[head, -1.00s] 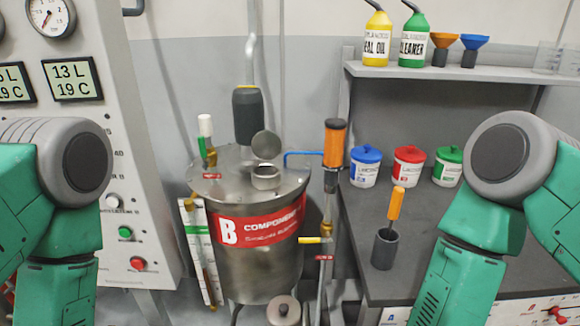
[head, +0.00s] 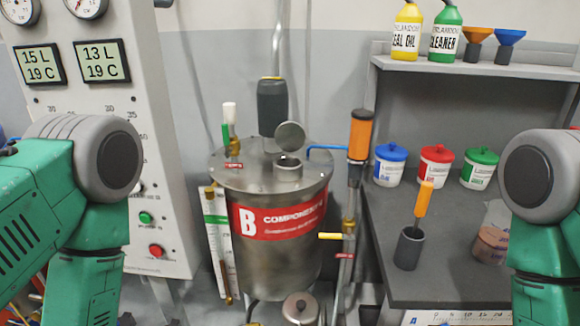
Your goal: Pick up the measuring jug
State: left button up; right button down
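A clear, see-through container (head: 492,238) with reddish-brown contents stands on the grey workbench, partly hidden behind my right arm. It may be the measuring jug, but its handle and markings cannot be made out. Only upper parts of my green and grey arms show at the left and right edges. Both grippers are out of view.
A steel tank (head: 275,262) marked B stands in the middle. The workbench (head: 400,275) at right holds a dark cup (head: 408,250) with an orange-handled tool and blue, red and green lidded tubs. The shelf (head: 470,68) above holds bottles and funnels. A gauge panel stands left.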

aim_at(506, 236)
jog(key=z, duration=1.15)
jog(key=l, duration=0.45)
jog(key=i+l, duration=0.15)
jog(key=l, duration=0.75)
jog(key=i+u, duration=0.05)
jog(key=i, duration=0.05)
